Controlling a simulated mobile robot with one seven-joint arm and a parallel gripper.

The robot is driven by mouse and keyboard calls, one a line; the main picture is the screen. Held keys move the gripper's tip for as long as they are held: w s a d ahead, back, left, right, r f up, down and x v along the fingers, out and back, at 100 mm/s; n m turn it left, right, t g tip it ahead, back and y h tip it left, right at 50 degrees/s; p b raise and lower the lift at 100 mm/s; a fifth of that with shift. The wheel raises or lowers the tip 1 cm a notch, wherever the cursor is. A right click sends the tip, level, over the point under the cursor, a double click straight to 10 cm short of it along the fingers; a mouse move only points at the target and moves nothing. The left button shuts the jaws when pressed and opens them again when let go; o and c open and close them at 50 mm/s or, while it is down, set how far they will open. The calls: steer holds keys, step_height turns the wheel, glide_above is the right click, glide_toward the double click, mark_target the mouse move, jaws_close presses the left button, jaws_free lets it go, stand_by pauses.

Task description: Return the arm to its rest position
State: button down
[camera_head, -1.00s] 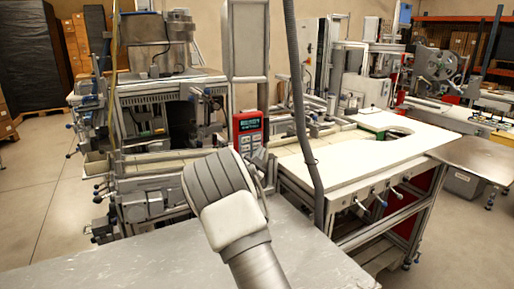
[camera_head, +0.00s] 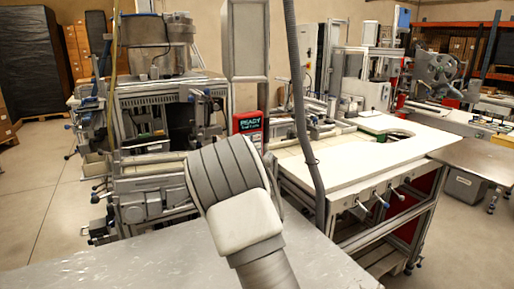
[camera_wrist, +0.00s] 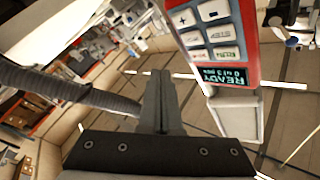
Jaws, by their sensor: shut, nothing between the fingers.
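My gripper (camera_wrist: 160,85) shows in the wrist view, its two dark fingers pressed together with nothing between them. In the head view, my arm's grey, rounded link stands in the middle foreground and hides the gripper. A red control box (camera_head: 250,127) with a screen reading "READY" stands just behind that link, its lower part covered. In the wrist view the same red box (camera_wrist: 249,45) appears upside down, to the right of the fingertips. No contact between the fingers and the box can be seen.
A grey metal table top (camera_head: 110,268) fills the foreground. A white-topped workbench (camera_head: 370,158) stands to the right, and a machine (camera_head: 165,105) behind left. A grey hose (camera_head: 303,110) hangs close to my arm; it also crosses the wrist view (camera_wrist: 70,92). Floor (camera_head: 40,180) is open at left.

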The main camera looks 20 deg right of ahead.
stand_by(0.3)
steer(key=s+a+r+n+g+y+p, duration=0.2)
steer(key=s+a+r+n+y, duration=0.3)
steer(key=s, duration=0.4)
steer(key=s+a+r+n+g+y+p, duration=0.3)
steer(key=s+a+r+y, duration=0.25)
steer(key=s, duration=0.45)
steer(key=s+a+f+n+g+p, duration=0.1)
steer(key=s+n+g, duration=0.1)
steer(key=s, duration=1.1)
steer(key=s+a+f+n+g+p, duration=0.1)
steer(key=s+a+n+g+p, duration=0.1)
steer(key=s, duration=1.1)
steer(key=shift+s+a+n+g, duration=0.3)
steer(key=shift+n+g, duration=0.5)
steer(key=shift+n, duration=0.3)
steer(key=shift+y, duration=0.25)
